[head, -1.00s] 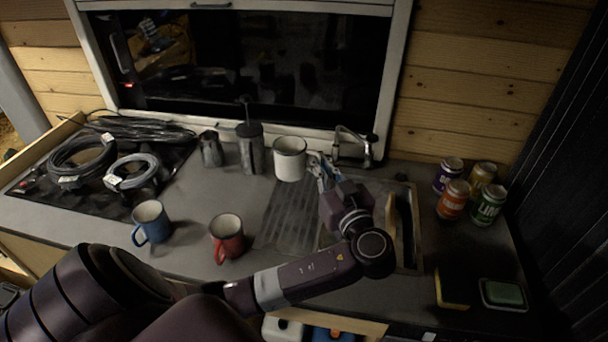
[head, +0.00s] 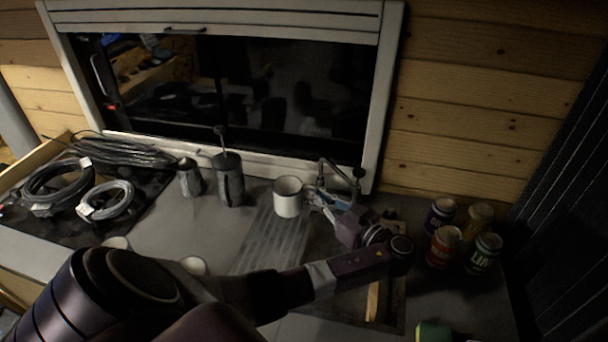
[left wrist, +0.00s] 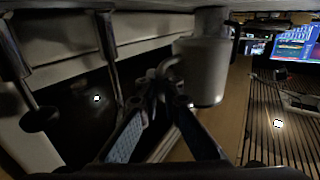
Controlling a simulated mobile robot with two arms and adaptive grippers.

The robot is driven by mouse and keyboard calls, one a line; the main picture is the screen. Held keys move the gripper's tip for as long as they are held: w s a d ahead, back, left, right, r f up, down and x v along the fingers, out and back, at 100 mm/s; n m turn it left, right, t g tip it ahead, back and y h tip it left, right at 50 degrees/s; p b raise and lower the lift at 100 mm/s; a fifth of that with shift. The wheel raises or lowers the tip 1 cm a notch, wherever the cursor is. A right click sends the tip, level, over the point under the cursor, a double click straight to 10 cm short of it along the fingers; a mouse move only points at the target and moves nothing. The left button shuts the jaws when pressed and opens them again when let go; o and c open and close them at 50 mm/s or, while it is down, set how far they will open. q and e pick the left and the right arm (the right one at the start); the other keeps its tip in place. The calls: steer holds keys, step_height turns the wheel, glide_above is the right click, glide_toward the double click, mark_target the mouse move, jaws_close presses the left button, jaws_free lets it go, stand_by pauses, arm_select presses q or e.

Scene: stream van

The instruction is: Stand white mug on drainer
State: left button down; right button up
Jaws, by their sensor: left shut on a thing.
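The white mug (head: 287,199) is upright at the far end of the grey ribbed drainer (head: 262,250), left of the tap. I cannot tell whether its base touches the drainer. My left gripper (head: 314,196) comes in from the right and is shut on the mug's handle side. In the left wrist view the mug (left wrist: 207,72) stands beyond the fingers, and its curved handle is at the fingertips (left wrist: 160,92). The fingers partly hide the handle. My right gripper is not in view.
The tap (head: 340,180) stands close behind the gripper. A dark grey press pot (head: 228,182) and a small jug (head: 189,178) stand left of the mug. Several cans (head: 443,246) stand at right.

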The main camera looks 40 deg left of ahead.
arm_select(q)
step_height(320, 180, down, 3)
steer(key=shift+a+f, duration=0.1)
steer(key=shift+a, duration=0.05)
steer(key=a+p, duration=0.2)
steer(key=shift+w+a+r, duration=0.2)
steer(key=shift+a+r, duration=0.15)
steer(key=shift+a, duration=0.05)
steer(key=shift+a+f+p, duration=0.3)
steer(key=shift+a+f, duration=0.2)
steer(key=shift+f, duration=0.5)
steer(key=shift+d, duration=0.1)
steer(key=c, duration=2.2)
jaws_free()
steer(key=shift+f, duration=0.1)
steer(key=shift+o, duration=0.4)
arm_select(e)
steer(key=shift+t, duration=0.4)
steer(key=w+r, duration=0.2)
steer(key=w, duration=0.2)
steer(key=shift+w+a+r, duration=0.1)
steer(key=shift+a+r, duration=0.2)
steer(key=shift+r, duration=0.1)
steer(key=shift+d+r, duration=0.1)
